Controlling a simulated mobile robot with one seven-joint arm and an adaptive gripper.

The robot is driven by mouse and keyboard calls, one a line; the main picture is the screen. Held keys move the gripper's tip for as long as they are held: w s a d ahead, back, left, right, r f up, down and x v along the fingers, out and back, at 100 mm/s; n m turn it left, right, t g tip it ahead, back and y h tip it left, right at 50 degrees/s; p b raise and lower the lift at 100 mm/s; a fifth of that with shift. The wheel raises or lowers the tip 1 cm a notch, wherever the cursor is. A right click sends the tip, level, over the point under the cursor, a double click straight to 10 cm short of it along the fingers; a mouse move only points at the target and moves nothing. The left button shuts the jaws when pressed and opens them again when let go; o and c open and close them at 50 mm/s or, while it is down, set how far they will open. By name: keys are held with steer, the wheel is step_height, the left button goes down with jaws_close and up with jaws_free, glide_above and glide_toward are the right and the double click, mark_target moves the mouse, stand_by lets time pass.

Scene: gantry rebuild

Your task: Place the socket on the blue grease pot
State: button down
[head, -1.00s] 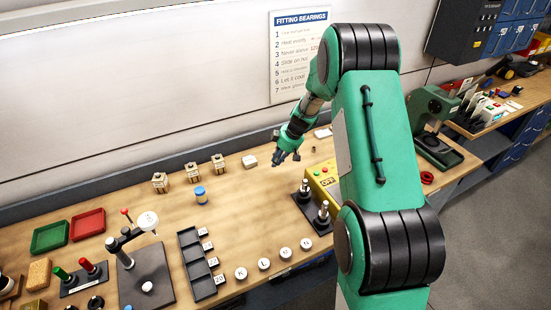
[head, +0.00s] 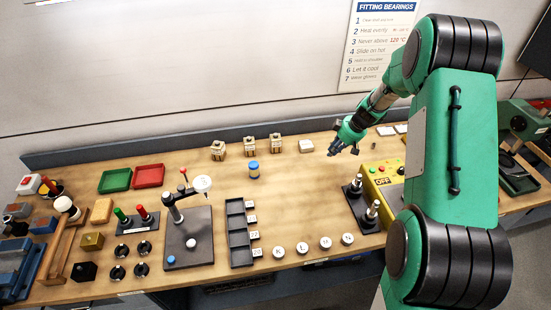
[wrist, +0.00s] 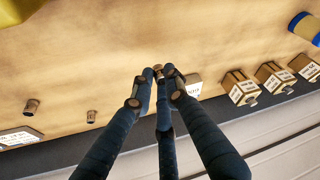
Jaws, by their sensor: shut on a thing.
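The blue grease pot (head: 254,169) stands on the bench in the head view, a small pot with a blue top and a cream-yellow band. Part of it shows at the upper right edge of the wrist view (wrist: 306,27). My gripper (head: 336,152) is over the bench to the right of the pot, clearly apart from it. In the wrist view its fingers (wrist: 160,82) are shut on a small brownish metal socket (wrist: 168,70), mostly hidden by the fingertips. Whether the socket touches the bench is unclear. Two similar metal pieces, one larger (wrist: 31,106) and one smaller (wrist: 92,116), stand apart on the bench.
A white block (head: 306,146) and several labelled tan boxes (head: 249,147) line the back of the bench. A yellow control box (head: 382,183) and black post stand (head: 360,205) are right of the pot. A black divided tray (head: 238,235) is in front. Bench around the pot is clear.

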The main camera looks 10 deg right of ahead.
steer(key=s+a+r+n+p, duration=0.1)
steer(key=s+a, duration=0.4)
steer(key=a, duration=0.5)
steer(key=s+a+r+p, duration=0.3)
steer(key=s+a+r, duration=0.1)
steer(key=a, duration=0.6)
steer(key=s+a+r+n+g+p, duration=0.1)
steer(key=s+a+r+p, duration=0.1)
steer(key=s+a, duration=0.5)
steer(key=a, duration=0.3)
steer(key=shift+a+r+n+y, duration=0.25)
steer(key=shift+a+n+y, duration=0.05)
steer(key=shift+a, duration=0.1)
steer(key=p, duration=0.3)
glide_above(252, 163)
steer(key=d, duration=0.1)
steer(key=shift+s+f, duration=0.45)
steer(key=shift+f, duration=0.3)
steer(key=shift+b, duration=0.3)
steer(key=shift+f, duration=1.75)
steer(key=shift+f, duration=0.15)
